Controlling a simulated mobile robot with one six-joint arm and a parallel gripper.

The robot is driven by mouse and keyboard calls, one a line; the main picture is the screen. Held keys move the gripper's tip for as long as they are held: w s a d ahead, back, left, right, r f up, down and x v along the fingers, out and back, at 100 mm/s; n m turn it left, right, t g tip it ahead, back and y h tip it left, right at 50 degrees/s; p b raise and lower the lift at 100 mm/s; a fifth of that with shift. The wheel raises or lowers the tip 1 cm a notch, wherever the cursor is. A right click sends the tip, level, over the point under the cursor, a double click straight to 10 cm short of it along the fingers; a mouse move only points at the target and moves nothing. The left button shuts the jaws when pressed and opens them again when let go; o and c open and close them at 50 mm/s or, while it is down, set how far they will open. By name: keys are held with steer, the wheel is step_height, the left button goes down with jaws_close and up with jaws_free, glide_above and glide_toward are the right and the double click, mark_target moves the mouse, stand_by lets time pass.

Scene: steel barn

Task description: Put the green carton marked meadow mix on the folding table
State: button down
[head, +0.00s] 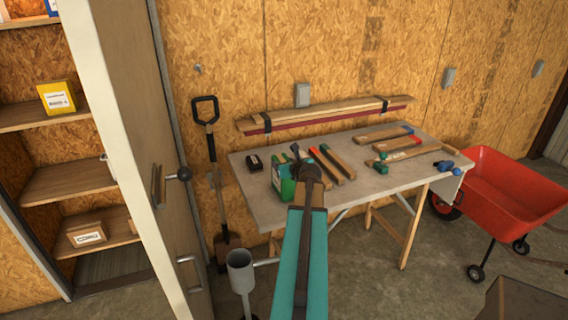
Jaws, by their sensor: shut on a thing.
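The green carton (284,186) is in my gripper (298,162), which is shut on it. The carton shows at the front left part of the folding table (325,196) in the head view. My gripper and arm hide part of the carton, and its marking cannot be read. I cannot tell whether its base touches the tabletop or is held above it.
Wooden strips with coloured ends and a small black box (254,163) lie on the table. A red wheelbarrow (510,200) stands to the right. An open cabinet door (135,110), a shovel (212,170) and a grey cup-topped post (241,270) are left. The table's front middle is bare.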

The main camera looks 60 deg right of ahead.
steer(key=shift+f, duration=0.1)
stand_by(0.3)
steer(key=c, duration=0.8)
jaws_free()
steer(key=shift+c, duration=0.2)
steer(key=shift+s, duration=0.1)
steer(key=b+v, duration=0.2)
steer(key=v, duration=1)
